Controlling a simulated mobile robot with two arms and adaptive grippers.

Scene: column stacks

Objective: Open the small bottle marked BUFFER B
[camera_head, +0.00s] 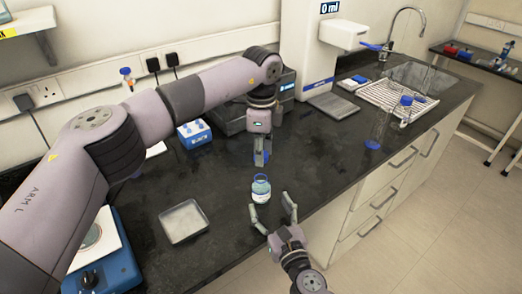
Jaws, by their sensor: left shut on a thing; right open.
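A small pale-teal bottle (261,191) with a blue band stands upright on the dark bench near its front edge. Its label is too small to read. My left gripper (261,160) points down just above the bottle, shut on a small blue thing that looks like a cap; the fingers partly hide it. A gap shows between this blue thing and the bottle's top. My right gripper (270,203) is open in front of the bottle, its fingers pointing towards it, one to each side. I cannot tell whether they touch it.
A square metal tray (184,221) lies left of the bottle. A blue rack (194,132) stands behind.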

